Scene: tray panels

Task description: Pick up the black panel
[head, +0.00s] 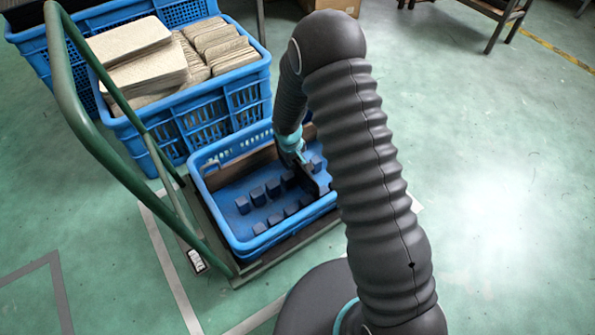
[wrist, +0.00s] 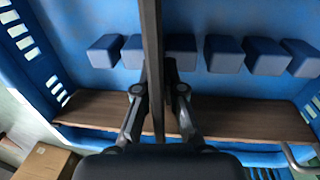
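The black panel (wrist: 153,40) stands on edge in the blue crate and shows edge-on as a dark upright strip in the wrist view. In the head view the black panel (head: 322,181) is a dark piece at the crate's right side, partly hidden by my arm. My gripper (wrist: 157,92) has a finger on each side of the strip, with the pads right against it, so it looks shut on the panel. In the head view my gripper (head: 302,160) reaches down into the crate. The panel's lower edge is hard to make out.
The blue crate (head: 233,239) has rows of blue blocks (head: 258,196) on its floor and a brown board (wrist: 250,117) along one side. It sits on a cart with a green handle (head: 75,110). Another blue crate (head: 240,100) behind holds stacked beige panels (head: 150,75).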

